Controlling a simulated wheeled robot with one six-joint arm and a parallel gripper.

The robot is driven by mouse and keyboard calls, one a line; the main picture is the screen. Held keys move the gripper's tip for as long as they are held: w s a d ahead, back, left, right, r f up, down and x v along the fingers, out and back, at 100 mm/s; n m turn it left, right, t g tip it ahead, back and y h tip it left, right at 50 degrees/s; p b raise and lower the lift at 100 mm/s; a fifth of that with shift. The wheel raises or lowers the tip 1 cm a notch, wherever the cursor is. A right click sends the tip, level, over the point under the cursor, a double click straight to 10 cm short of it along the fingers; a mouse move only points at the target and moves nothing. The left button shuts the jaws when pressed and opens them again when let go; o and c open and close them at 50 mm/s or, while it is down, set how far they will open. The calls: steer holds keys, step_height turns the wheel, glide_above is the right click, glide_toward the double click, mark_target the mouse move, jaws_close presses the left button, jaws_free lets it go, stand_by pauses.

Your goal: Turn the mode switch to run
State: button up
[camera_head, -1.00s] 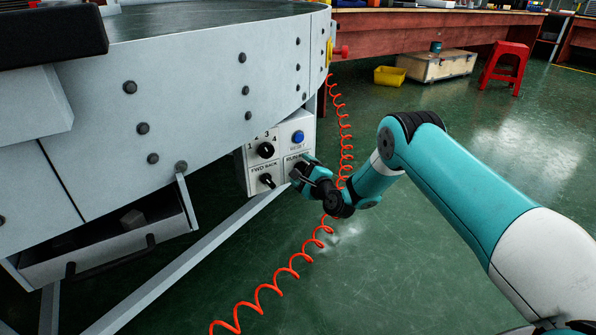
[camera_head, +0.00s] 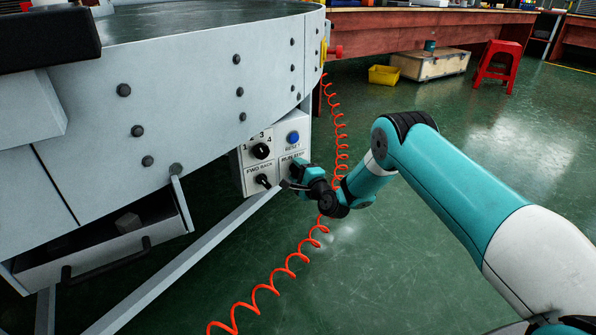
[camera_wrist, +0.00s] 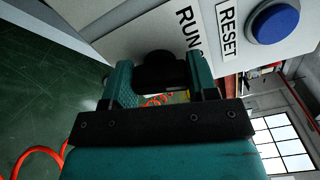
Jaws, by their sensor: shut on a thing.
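The mode switch is a black knob (camera_wrist: 165,70) under a label that begins with RUN, on the white control panel (camera_head: 247,186). My gripper (camera_wrist: 161,78) is shut on this knob, with one teal finger on either side of it. In the head view my gripper (camera_head: 294,178) is at the lower right of the panel and hides the knob. The rest of the label is cut off in the wrist view, and the knob's pointer cannot be seen, so its setting is unclear.
A blue RESET button (camera_head: 293,137) is just above. A numbered black dial (camera_head: 261,151) and a FWD/BACK switch (camera_head: 263,181) are to the left. A grey strut (camera_head: 215,238) runs below the panel. A red coiled hose (camera_head: 290,268) hangs behind my arm.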

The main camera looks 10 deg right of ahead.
steer(key=n, duration=0.4)
steer(key=shift+f+n, duration=0.1)
steer(key=shift+n, duration=0.2)
steer(key=n, duration=0.4)
steer(key=shift+s+a+f+p, duration=0.1)
steer(key=shift+p, duration=0.25)
steer(key=shift+n, duration=0.3)
steer(key=o, duration=0.9)
steer(key=shift+o, duration=0.2)
